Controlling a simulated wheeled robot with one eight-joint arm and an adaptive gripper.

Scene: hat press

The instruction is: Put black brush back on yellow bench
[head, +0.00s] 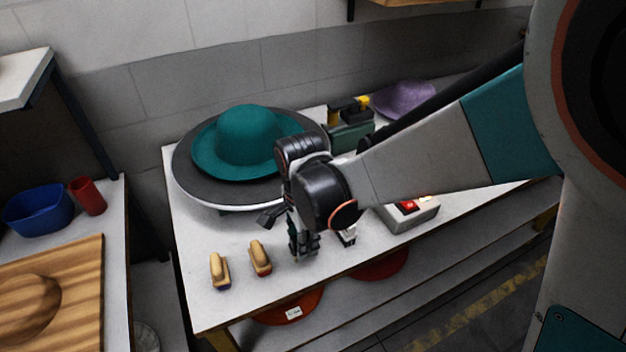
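The bench has a white top (200,305) and yellow legs, and it fills the middle of the head view. My gripper (303,246) points down over the bench's front part, right of two small wooden-handled brushes. The left brush (219,270) has a dark blue lower edge, and the other brush (260,258) a reddish one. I cannot make out a black brush; dark parts around my gripper make it hard to tell whether one is there. My wrist hides the space between the fingers, so I cannot tell whether they are open or hold something.
A teal hat (245,145) sits on a round grey plate (190,185) behind my gripper. A green device (348,135) and a purple hat (403,98) are farther back. A grey box with red buttons (410,213) is right. Orange-red discs (290,308) lie below.

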